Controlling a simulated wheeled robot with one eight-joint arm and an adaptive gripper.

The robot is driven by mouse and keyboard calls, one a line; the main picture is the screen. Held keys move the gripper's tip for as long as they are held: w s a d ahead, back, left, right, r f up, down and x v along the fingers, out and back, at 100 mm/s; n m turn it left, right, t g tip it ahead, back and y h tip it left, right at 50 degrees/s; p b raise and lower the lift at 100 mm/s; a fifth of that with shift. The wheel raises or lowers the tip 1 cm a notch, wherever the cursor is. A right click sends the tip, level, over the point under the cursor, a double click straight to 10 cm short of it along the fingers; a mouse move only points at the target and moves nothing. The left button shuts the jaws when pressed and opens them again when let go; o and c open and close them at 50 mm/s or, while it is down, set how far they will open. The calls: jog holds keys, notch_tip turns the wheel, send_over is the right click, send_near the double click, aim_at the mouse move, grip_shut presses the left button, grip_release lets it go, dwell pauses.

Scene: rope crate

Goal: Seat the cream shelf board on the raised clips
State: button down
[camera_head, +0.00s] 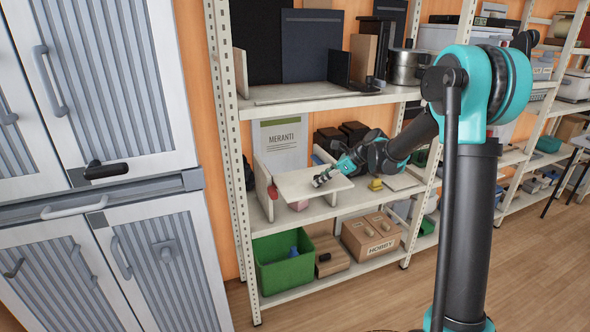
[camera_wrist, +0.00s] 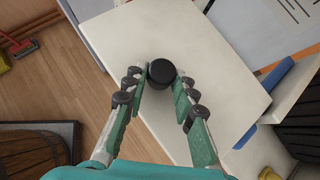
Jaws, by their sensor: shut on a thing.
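The cream shelf board (camera_head: 296,184) is at the middle level of the left shelf rack, roughly level, with an upright cream panel (camera_head: 264,187) close to its left end. It fills much of the wrist view (camera_wrist: 220,60), where a black round knob (camera_wrist: 161,74) stands on its face. My gripper (camera_head: 322,181) is over the board; in the wrist view its green fingers (camera_wrist: 160,88) are on both sides of the knob, shut on it. I cannot make out the raised clips, nor whether the board touches any support.
The rack's upper shelf (camera_head: 310,95) is above the board. Below stand a green crate (camera_head: 285,273) and a HOBBY box (camera_head: 371,236). A small yellow object (camera_head: 375,184) is right of the board. A MERANTI poster (camera_head: 282,143) is behind. Grey cabinets (camera_head: 110,80) are left.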

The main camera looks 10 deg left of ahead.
aim_at(307, 172)
jog(key=shift+w+a, duration=0.1)
dwell(0.3)
jog(key=shift+w+a, duration=0.55)
jog(key=shift+w, duration=0.25)
jog(key=shift+w+a, duration=0.5)
jog(key=shift+w, duration=0.3)
jog(key=shift+w+a, duration=0.55)
jog(key=shift+w, duration=0.25)
jog(key=shift+w+a, duration=0.55)
jog(key=shift+w, duration=0.25)
jog(key=shift+w+a, duration=0.55)
jog(key=shift+w, duration=0.3)
jog(key=shift+w+a, duration=0.55)
jog(key=shift+w, duration=0.25)
jog(key=shift+w+a, duration=0.1)
jog(key=shift+w, duration=0.05)
jog(key=w+a, duration=0.1)
jog(key=w, duration=0.1)
jog(key=w+a, duration=0.1)
jog(key=w, duration=0.1)
jog(key=shift+a, duration=0.3)
dwell(0.8)
jog(key=shift+f, duration=0.15)
dwell(1.0)
